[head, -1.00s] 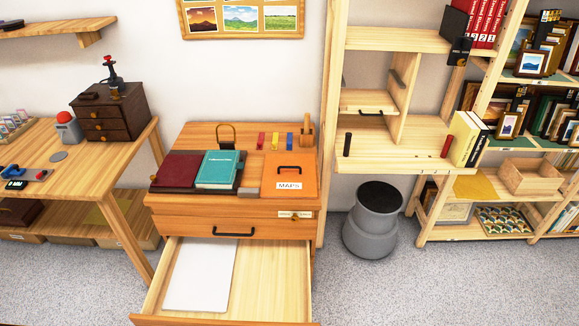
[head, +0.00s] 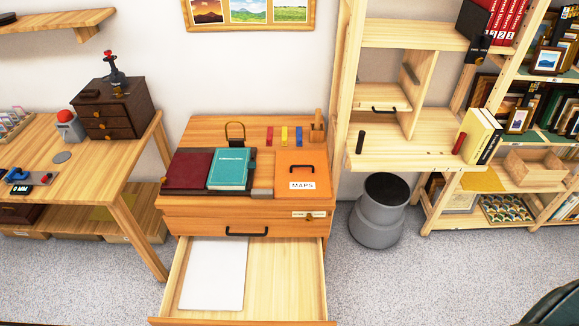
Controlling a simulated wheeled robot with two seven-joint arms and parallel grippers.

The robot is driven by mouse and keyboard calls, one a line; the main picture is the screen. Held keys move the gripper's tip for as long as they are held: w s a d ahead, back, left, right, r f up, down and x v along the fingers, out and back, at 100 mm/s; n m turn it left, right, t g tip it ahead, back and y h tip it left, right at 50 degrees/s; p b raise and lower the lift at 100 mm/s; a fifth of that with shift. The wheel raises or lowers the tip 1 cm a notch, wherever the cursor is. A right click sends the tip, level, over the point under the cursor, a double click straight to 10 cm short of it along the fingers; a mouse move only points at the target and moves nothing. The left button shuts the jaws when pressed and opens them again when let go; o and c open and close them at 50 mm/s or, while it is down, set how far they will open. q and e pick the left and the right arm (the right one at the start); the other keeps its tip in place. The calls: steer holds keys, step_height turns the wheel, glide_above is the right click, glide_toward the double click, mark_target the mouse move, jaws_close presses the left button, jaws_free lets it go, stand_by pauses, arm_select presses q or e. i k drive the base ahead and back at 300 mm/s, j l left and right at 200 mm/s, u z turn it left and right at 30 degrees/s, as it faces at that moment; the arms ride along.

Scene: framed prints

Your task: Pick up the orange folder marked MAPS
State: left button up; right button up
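The orange folder marked MAPS (head: 296,170) lies flat on the right part of the wooden drawer cabinet's top. Neither gripper can be made out. A dark shape at the bottom right corner may be part of me.
The cabinet's lower drawer (head: 282,274) stands open toward me, with a white sheet (head: 214,273) inside. A grey bin (head: 380,210) stands right of the cabinet, below a fold-down shelf (head: 412,152). A wooden desk (head: 90,165) is at left.

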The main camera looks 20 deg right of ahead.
mark_target(299, 175)
steer(key=i+l, duration=0.1)
steer(key=i, duration=0.15)
steer(key=i+l+u, duration=0.1)
steer(key=i, duration=0.2)
steer(key=i+l, duration=0.1)
steer(key=l, duration=0.35)
steer(key=i+l+u, duration=0.1)
steer(key=l, duration=0.3)
steer(key=i+l, duration=0.1)
steer(key=l, duration=0.35)
steer(key=l+u, duration=0.15)
steer(key=l, duration=0.8)
steer(key=l+u, duration=0.1)
steer(key=l, duration=0.85)
steer(key=k, duration=0.05)
